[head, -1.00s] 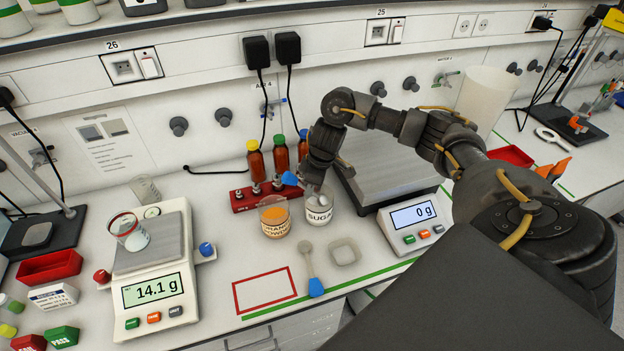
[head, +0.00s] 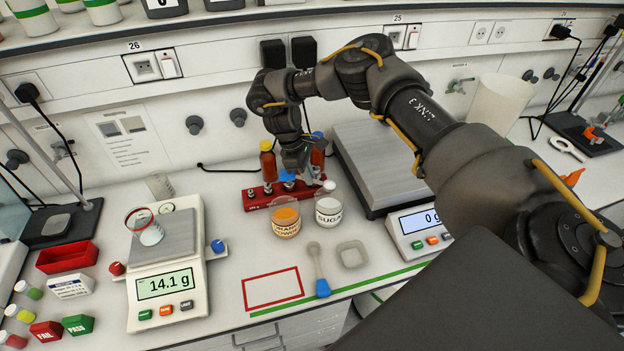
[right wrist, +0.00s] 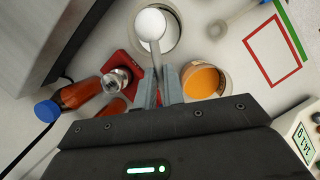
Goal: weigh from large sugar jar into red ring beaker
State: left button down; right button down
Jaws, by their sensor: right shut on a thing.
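My right gripper (head: 303,172) is shut on a spoon with a blue handle end (head: 287,175). In the right wrist view the spoon (right wrist: 154,50) runs out from between the fingertips (right wrist: 166,78), and its bowl holds white powder. The bowl appears above the sugar jar (head: 328,210), a glass jar labelled SUGAR with white contents. The red ring beaker (head: 150,229) stands on the left balance (head: 165,258), with white powder inside; the display reads 14.1 g. My left gripper is not in view.
An orange powder jar (head: 286,221) stands left of the sugar jar. A red rack (head: 258,197) with bottles is close behind. A second balance (head: 417,228) is at right. The red-outlined area (head: 272,288) is empty.

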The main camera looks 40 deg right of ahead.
jog(key=shift+r+g+h, duration=0.4)
jog(key=shift+r, duration=0.65)
jog(key=shift+w+r, duration=0.1)
jog(key=shift+r, duration=0.05)
